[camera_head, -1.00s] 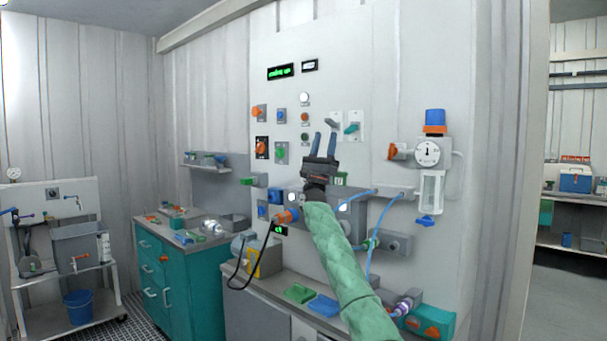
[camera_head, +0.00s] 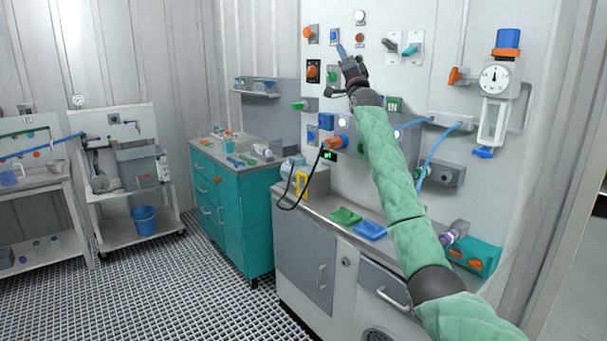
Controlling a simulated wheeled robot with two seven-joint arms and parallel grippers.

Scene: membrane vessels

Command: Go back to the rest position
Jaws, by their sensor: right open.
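My right gripper (camera_head: 343,62) is in front of the wall panel (camera_head: 440,20), with its arm in a green sleeve coming in from the lower right. Its jaws are open and nothing shows between them. The fingers point up and to the left, near the panel's orange knobs and switches. I cannot tell whether they touch the panel. My left gripper is not in view.
Below the panel stands a grey counter (camera_head: 325,207) with a green tray (camera_head: 345,216) and a blue tray (camera_head: 370,230). A teal cabinet (camera_head: 232,215) is left of it. A cart with a blue bucket (camera_head: 144,219) stands farther left. The grated floor (camera_head: 150,290) is clear.

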